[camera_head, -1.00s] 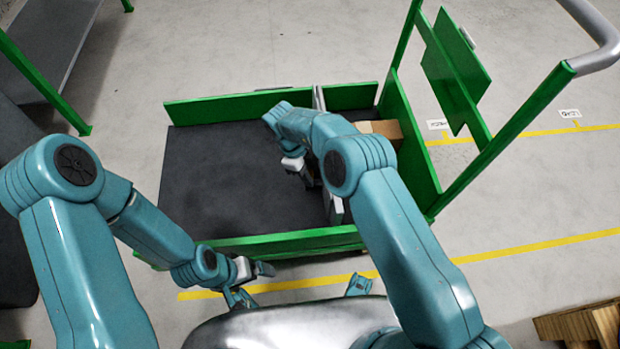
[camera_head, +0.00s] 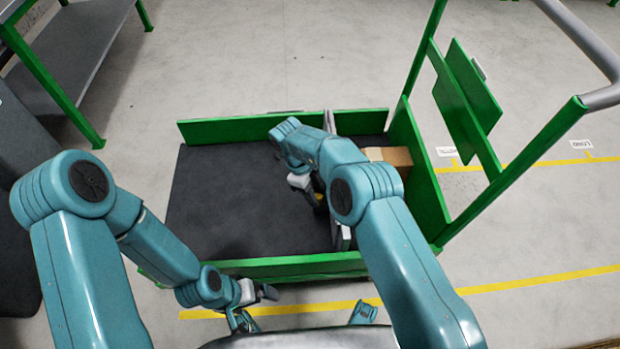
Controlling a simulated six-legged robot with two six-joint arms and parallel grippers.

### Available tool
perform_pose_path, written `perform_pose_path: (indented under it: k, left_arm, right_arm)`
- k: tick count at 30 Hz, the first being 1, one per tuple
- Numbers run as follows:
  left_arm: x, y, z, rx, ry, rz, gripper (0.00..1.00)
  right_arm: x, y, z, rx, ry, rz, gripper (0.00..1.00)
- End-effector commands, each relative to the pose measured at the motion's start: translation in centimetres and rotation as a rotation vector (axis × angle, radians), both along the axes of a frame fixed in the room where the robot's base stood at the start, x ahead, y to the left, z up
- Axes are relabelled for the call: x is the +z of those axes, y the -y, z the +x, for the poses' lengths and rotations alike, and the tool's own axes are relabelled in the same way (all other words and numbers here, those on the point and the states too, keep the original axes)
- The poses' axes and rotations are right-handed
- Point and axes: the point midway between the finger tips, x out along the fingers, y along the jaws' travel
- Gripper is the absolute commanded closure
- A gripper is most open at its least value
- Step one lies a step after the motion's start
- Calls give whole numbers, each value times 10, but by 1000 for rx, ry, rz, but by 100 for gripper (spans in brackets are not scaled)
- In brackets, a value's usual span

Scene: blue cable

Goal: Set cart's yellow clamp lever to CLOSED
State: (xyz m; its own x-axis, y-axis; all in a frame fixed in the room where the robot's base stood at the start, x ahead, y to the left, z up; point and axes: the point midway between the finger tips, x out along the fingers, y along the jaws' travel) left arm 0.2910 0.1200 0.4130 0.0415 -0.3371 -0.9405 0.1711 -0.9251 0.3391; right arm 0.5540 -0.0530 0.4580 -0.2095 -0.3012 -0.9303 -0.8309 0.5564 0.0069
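The cart (camera_head: 300,266) has green rails and a dark bed. A light grey upright panel (camera_head: 342,238) divides the bed near its right end. My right arm reaches over the bed, with its gripper (camera_head: 306,188) low at the panel's left side. A small yellow patch (camera_head: 319,196), perhaps the clamp lever, shows beside this gripper. My arm hides most of it, so the lever's position and any contact cannot be told. The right fingers are too small and covered to read. My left gripper (camera_head: 264,292) is just outside the cart's near rail, apart from the lever; its fingers are unclear.
A cardboard box (camera_head: 392,156) lies in the cart's right compartment. The cart's green handle frame with a grey bar (camera_head: 604,95) rises at the right. A green-legged grey bench (camera_head: 75,50) stands at upper left. Yellow floor lines (camera_head: 540,280) run past open floor.

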Motion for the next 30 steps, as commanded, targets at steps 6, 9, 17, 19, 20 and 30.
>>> perform_pose_path:
  k: [6, 9, 17, 19, 20, 30]
  left_arm:
    - [12, 0, 0, 0, 0, 0, 0]
    - [15, 0, 0, 0, 0, 0, 0]
    - [16, 0, 0, 0, 0, 0, 0]
    - [16, 0, 0, 0, 0, 0, 0]
    - [16, 0, 0, 0, 0, 0, 0]
    - [15, 0, 0, 0, 0, 0, 0]
  right_arm:
    - [55, -18, 13, 1, 6, 2, 66]
    - [74, -24, 17, 1, 4, 3, 66]
    - [89, -29, 20, 2, 2, 1, 66]
    - [90, -29, 20, 1, 1, 1, 66]
    - [91, -29, 20, 1, 1, 1, 66]
    - [91, -29, 20, 5, 5, -9, 98]
